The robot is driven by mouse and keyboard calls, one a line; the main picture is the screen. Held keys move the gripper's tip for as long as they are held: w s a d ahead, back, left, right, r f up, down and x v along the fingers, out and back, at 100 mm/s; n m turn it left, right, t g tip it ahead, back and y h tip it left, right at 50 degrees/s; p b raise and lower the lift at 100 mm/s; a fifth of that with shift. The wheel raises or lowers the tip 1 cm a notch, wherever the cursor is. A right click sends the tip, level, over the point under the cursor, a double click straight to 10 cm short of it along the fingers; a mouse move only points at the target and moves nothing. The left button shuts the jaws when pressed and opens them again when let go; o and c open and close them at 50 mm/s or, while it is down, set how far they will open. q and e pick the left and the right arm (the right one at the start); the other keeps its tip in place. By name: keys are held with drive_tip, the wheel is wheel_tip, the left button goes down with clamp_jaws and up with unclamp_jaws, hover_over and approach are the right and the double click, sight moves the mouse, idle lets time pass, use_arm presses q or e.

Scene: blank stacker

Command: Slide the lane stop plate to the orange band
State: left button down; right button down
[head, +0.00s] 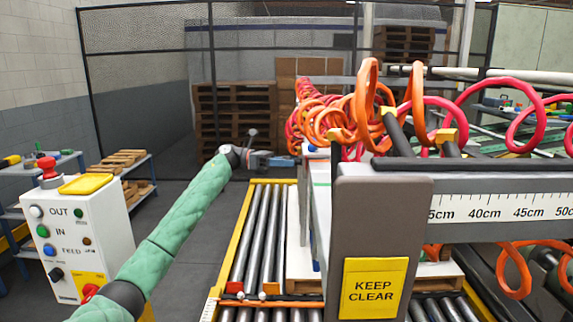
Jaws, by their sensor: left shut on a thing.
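My left arm comes in from the lower left in a green sleeve. My left gripper (282,160) is at the far end of the roller lane, beside the far left end of the grey overhead beam. It is shut on a small part there, apparently of the lane stop plate; the plate itself is hard to make out behind the beam and hoses. A thin orange strip (272,303) crosses the near rollers; I cannot tell if it is the orange band. My right gripper is not in view.
The grey beam with a centimetre scale (500,207) and a KEEP CLEAR sign (373,288) blocks the right side. Orange and red coiled hoses (325,118) hang above it. A white control box (80,240) stands at left. Bare rollers (257,235) lie between yellow rails.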

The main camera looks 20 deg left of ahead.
use_arm(q)
drive_tip(key=c, duration=1)
unclamp_jaws()
drive_tip(key=shift+r, duration=0.1)
